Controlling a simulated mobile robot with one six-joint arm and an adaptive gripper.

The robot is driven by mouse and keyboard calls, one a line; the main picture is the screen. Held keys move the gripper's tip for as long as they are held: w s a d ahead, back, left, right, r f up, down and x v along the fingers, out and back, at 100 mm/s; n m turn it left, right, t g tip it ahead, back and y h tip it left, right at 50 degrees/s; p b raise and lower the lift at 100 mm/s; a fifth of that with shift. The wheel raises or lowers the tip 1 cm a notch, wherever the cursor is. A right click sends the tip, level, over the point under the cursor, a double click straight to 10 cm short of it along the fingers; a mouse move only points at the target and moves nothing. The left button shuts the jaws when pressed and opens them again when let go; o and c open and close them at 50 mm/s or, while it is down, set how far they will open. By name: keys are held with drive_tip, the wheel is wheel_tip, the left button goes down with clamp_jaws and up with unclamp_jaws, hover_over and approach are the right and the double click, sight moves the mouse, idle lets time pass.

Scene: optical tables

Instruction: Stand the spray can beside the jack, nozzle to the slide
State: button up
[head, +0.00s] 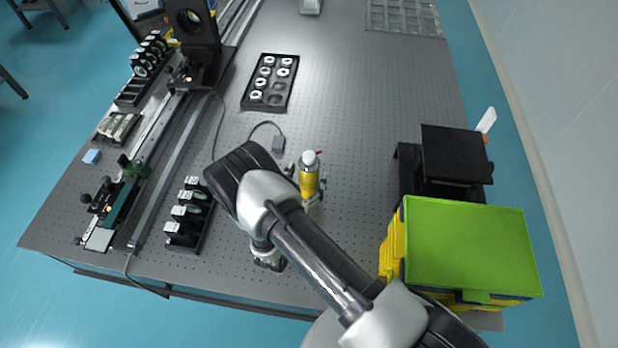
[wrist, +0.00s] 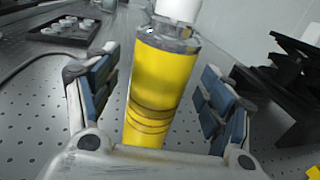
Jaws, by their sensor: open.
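The spray can (head: 309,181) is yellow with a clear upper part and a white cap; it appears upright on the optical table. A small red tip shows beside its cap, pointing right and slightly away in the head view. My gripper (wrist: 160,88) is open, with one blue-padded finger on each side of the can (wrist: 158,90). Gaps show between the pads and the can; its lower end is hidden in the wrist view. A black, flat-topped device (head: 456,155), seemingly the jack, stands to the right. The long rail (head: 165,140) at left may be the slide.
A green-topped yellow box (head: 468,250) stands at the near right, by the black device. A black tray of round parts (head: 270,82) lies beyond the can, and a black holder (head: 190,215) stands to the left. Bare table (head: 360,100) lies behind the can.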

drive_tip(key=shift+x, duration=1.15)
drive_tip(key=c, duration=1.5)
